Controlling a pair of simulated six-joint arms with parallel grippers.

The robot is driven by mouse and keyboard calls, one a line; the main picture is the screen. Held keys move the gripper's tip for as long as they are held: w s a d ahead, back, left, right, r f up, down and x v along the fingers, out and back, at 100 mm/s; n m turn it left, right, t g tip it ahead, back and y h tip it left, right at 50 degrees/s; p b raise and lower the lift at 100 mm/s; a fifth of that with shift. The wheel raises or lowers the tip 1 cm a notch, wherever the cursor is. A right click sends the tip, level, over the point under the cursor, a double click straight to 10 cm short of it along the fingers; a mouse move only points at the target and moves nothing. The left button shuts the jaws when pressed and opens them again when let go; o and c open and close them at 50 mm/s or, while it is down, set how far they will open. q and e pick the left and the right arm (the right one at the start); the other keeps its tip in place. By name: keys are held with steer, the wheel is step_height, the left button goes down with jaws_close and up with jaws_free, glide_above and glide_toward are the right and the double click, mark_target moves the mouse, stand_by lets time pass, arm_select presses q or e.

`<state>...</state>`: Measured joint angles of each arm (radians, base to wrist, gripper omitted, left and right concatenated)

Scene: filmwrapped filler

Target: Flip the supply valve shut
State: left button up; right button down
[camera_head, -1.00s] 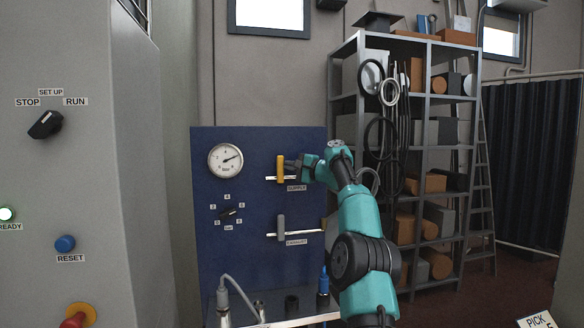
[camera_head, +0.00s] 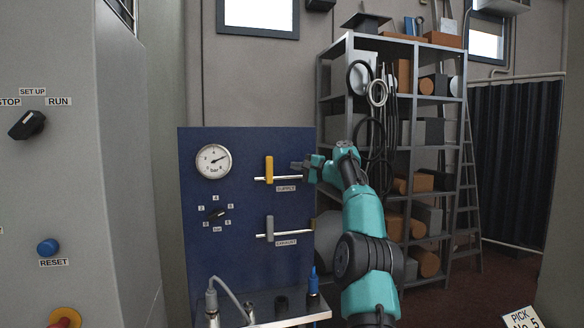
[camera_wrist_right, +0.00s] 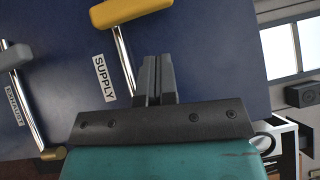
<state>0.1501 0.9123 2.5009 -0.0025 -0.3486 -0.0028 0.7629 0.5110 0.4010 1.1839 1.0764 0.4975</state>
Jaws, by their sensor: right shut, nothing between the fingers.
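The supply valve's yellow handle (camera_head: 269,169) stands upright across its horizontal silver pipe on the blue panel (camera_head: 245,257), above the SUPPLY label (camera_head: 286,188). The handle also shows at the top of the right wrist view (camera_wrist_right: 130,10). My right gripper (camera_head: 295,165) is just right of the handle, apart from it, with its fingers together and empty. In the right wrist view the closed fingers (camera_wrist_right: 152,62) point toward the panel beside the pipe and SUPPLY label. My left gripper is not in view.
A grey exhaust handle (camera_head: 269,229) stands upright on a lower pipe. A pressure gauge (camera_head: 213,162) and a small selector knob (camera_head: 217,214) are left of the handles. A shelf ledge with nozzles juts out below. A grey cabinet with knobs stands at left, a loaded rack at right.

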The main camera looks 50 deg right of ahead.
steer(key=s+d, duration=0.1)
steer(key=s, duration=0.6)
steer(key=shift+s+d, duration=0.15)
steer(key=shift+s, duration=0.05)
steer(key=shift+f, duration=0.1)
